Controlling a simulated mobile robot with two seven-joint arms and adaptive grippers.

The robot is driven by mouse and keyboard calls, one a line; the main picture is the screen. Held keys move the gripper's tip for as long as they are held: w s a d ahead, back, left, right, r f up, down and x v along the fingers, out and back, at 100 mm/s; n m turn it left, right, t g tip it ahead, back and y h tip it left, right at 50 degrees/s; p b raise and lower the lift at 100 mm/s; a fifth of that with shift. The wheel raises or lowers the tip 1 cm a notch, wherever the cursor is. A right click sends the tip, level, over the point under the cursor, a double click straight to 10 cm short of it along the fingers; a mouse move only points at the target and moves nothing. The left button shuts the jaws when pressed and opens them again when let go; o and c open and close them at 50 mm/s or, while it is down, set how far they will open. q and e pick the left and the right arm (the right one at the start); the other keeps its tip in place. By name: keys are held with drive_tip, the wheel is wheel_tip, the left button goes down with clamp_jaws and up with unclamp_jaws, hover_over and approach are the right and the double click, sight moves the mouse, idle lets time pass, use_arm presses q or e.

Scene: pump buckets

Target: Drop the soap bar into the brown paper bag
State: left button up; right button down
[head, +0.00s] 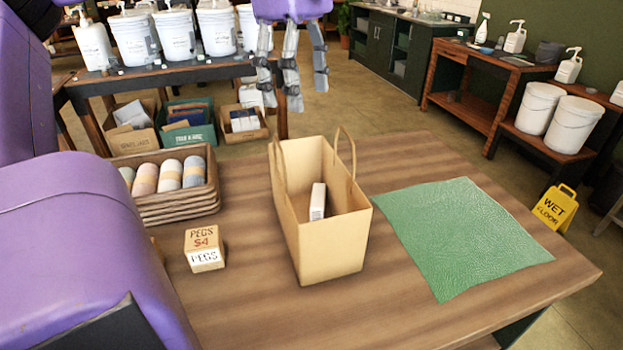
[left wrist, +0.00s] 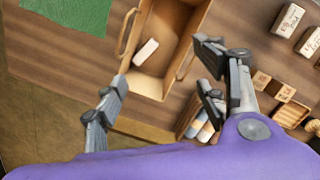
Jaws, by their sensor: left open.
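The brown paper bag (head: 333,245) stands upright and open on the wooden table, its two handles raised. A small white bar with dark print, which looks like the soap bar (head: 318,201), is inside the bag, tilted and below the rim. In the left wrist view the soap bar (left wrist: 147,52) lies within the open bag (left wrist: 150,86). My left gripper (head: 292,92) is open and empty. It is above and beyond the bag in the head view, with its fingers (left wrist: 162,75) spread and clear of the bag. My right gripper is not in view.
A green cloth (head: 463,236) lies right of the bag. A wooden tray (head: 165,201) of wrapped rolls and a peg box (head: 204,249) stand to its left. Behind is a bench with white buckets (head: 168,38). A yellow wet-floor sign (head: 556,207) is beyond the table's right edge.

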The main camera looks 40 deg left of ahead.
use_arm(q)
wheel_tip(320, 180, up, 12)
drive_tip(key=a, duration=0.1)
drive_tip(key=shift+a, duration=0.2)
drive_tip(key=shift+s+f, duration=0.1)
drive_tip(key=shift+f, duration=0.05)
idle(0.5)
